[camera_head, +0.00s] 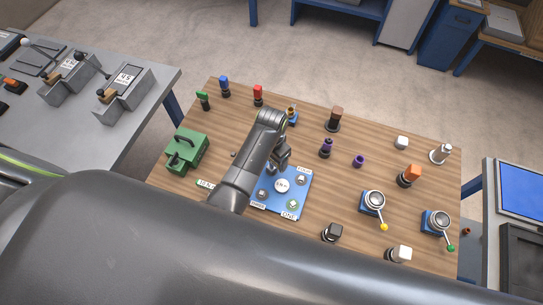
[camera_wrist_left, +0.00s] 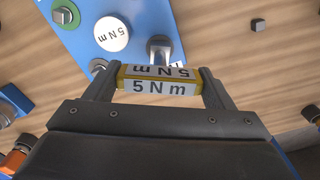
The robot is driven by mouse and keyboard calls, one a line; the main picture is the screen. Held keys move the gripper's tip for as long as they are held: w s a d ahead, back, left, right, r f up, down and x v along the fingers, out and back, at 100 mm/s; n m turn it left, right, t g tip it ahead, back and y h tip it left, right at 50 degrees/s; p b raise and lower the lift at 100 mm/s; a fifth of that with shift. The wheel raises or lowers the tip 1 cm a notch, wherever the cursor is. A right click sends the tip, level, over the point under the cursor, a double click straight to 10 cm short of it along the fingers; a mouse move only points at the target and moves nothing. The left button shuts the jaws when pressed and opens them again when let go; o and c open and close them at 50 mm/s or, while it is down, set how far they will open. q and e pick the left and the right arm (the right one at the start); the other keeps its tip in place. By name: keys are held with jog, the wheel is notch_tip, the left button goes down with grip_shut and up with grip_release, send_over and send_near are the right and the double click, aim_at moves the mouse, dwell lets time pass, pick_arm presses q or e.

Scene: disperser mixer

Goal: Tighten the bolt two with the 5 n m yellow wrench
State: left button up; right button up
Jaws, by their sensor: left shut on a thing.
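My left gripper (camera_head: 280,160) is over the top edge of the blue board (camera_head: 300,205). In the left wrist view the left gripper (camera_wrist_left: 160,82) is shut on the yellow wrench (camera_wrist_left: 158,84), its white label reading 5 N m; in the head view the arm hides the wrench. A grey bolt (camera_wrist_left: 160,48) on the board shows just beyond the wrench; I cannot tell whether they touch. A white disc (camera_head: 282,185) marked 5 N m sits mid-board, with bolts and small labels around it. I cannot read which bolt is two. My right gripper is not in view.
A green toolbox (camera_head: 186,152) stands left of the board. Right of it are two blue-based devices with levers (camera_head: 375,203) (camera_head: 437,222). Several coloured pegs, including a red one (camera_head: 258,95) and an orange one (camera_head: 409,175), stand about the wooden table.

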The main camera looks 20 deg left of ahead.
pick_arm(q)
jog(key=m, duration=0.4)
jog(key=o, duration=1.1)
jog(key=c, duration=1.1)
jog(key=shift+r, duration=3)
